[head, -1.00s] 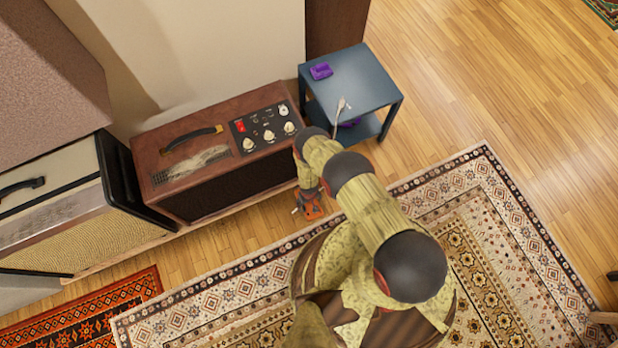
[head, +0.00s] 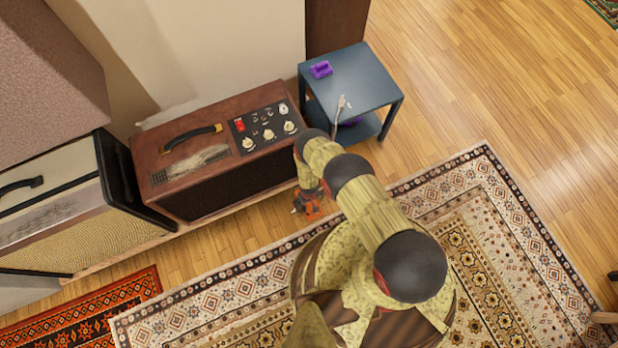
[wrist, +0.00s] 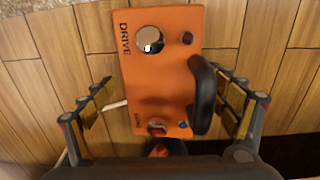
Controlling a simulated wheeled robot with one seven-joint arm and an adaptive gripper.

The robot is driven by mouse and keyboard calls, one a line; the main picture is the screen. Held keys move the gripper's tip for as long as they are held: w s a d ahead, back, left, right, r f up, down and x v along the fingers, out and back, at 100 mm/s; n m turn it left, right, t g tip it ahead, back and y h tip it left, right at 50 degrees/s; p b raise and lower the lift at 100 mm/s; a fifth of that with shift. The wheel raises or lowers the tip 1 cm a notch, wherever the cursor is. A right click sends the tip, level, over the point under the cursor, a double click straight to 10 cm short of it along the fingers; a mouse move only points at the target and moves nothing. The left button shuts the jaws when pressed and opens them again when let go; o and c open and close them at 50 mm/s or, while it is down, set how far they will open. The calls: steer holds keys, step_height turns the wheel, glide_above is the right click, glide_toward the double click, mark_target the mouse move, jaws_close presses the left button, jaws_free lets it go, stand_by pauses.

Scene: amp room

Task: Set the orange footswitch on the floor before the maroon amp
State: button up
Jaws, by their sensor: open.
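The orange footswitch (wrist: 158,75) lies on the wooden floor in the wrist view, with "DRIVE" lettering, a round silver switch and a black handle-like part on its right side. In the head view a bit of the footswitch (head: 313,207) shows beneath my arm, on the floor strip before the maroon amp (head: 213,157). My gripper (wrist: 168,108) is open, its fingers on either side of the footswitch, with gaps visible between pads and box. In the head view my arm hides most of the gripper and the footswitch.
A blue-grey side table (head: 362,80) stands right of the amp with a purple object (head: 321,69) on top. A cream amp (head: 60,205) stands at the left. A patterned rug (head: 480,200) covers the floor in front. Bare wood floor is open at the right.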

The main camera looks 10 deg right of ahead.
step_height(320, 180, up, 12)
steer(key=p, duration=0.6)
stand_by(0.5)
